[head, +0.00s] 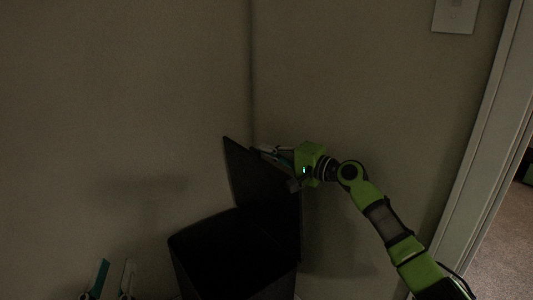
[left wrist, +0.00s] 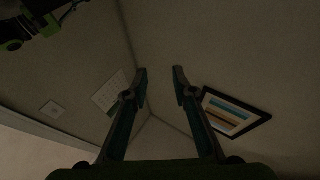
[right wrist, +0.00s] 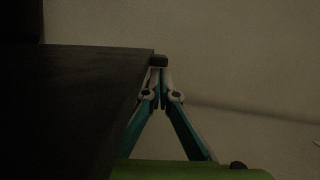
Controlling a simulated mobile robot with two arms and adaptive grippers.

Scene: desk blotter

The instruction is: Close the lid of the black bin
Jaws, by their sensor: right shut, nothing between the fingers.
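The black bin (head: 222,262) stands in the corner of the room in the head view, with its lid (head: 262,180) raised upright along its back right side. My right gripper (head: 266,152) is shut and empty. It reaches in from the right, behind the raised lid near its upper edge, and the lid hides part of it. In the right wrist view the shut fingertips (right wrist: 160,98) are close beside the dark lid (right wrist: 75,105); I cannot tell whether they touch. My left gripper (head: 112,275) is at the bottom left, clear of the bin. Its fingers are apart and empty in the left wrist view (left wrist: 160,80).
Plain walls (head: 120,100) meet in a corner behind the bin. A white switch plate (head: 455,15) is at the upper right, beside a door frame (head: 480,150).

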